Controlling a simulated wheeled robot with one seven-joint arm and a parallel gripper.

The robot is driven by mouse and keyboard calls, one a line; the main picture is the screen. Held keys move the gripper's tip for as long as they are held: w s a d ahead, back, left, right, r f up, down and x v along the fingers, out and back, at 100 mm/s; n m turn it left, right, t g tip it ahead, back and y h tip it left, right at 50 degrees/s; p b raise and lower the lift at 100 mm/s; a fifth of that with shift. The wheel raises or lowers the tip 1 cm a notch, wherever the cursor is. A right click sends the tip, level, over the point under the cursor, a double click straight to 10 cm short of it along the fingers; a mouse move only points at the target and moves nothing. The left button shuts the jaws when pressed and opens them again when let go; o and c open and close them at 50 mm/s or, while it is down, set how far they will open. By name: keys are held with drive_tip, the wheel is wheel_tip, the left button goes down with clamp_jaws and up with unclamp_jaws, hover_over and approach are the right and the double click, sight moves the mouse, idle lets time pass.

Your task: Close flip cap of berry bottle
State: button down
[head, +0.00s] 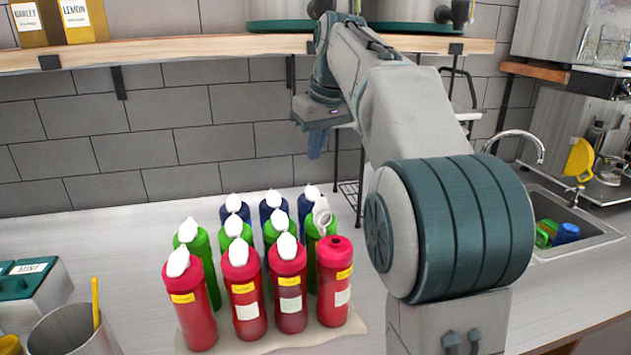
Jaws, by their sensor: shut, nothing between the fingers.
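Red bottles stand upright in the front row, with yellow labels too small to read, so I cannot confirm which is berry. The rightmost red bottle (335,285) has its white flip cap (322,217) standing up and open behind its red top. The other red bottles, such as the one second from the right (288,290), have white caps down over their tops. My gripper (317,150) is shut and empty, pointing down, above and behind the bottles near the back wall. My arm hides part of the gripper.
Green bottles (203,265) and blue bottles (235,212) stand close behind the red ones. A metal container (75,330) with a yellow handle is at front left. A shelf (190,47) runs above; a sink (590,235) is at right.

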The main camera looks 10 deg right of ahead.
drive_tip(key=p, duration=0.1)
hover_over(321, 214)
drive_tip(key=w, duration=0.2)
wheel_tip(321, 214, down, 9)
drive_tip(key=shift+s+a+r, duration=0.15)
drive_tip(key=shift+s+a, duration=0.05)
drive_tip(key=shift+a, duration=0.05)
drive_tip(key=shift+s, duration=0.1)
drive_tip(key=shift+b, duration=0.35)
